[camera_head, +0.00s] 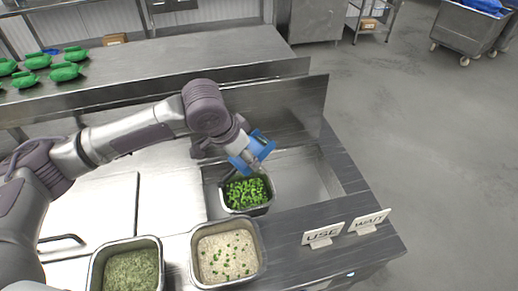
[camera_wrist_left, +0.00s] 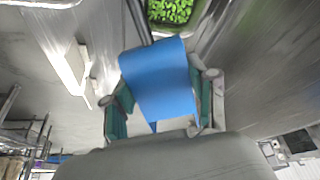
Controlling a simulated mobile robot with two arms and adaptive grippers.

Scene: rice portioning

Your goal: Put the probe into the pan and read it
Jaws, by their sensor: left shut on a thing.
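My left gripper (camera_wrist_left: 160,118) is shut on a blue block-like thing (camera_wrist_left: 158,80), which looks like the probe's body. In the head view the blue probe (camera_head: 258,146) is tilted above the back of a metal pan (camera_head: 268,209) of bright green pieces. A dark thin rod runs from the blue body toward that pan in the wrist view; whether its tip touches the food cannot be told. Two more pans stand in front: one with pale rice and green bits (camera_head: 262,262), one with a dull green food (camera_head: 94,262). Any reading on the probe is not visible. My right gripper is not seen.
Two signs, USE (camera_head: 323,235) and WAIT (camera_head: 369,221), stand on the counter's right front. An empty recess (camera_head: 305,180) lies right of the green pan.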

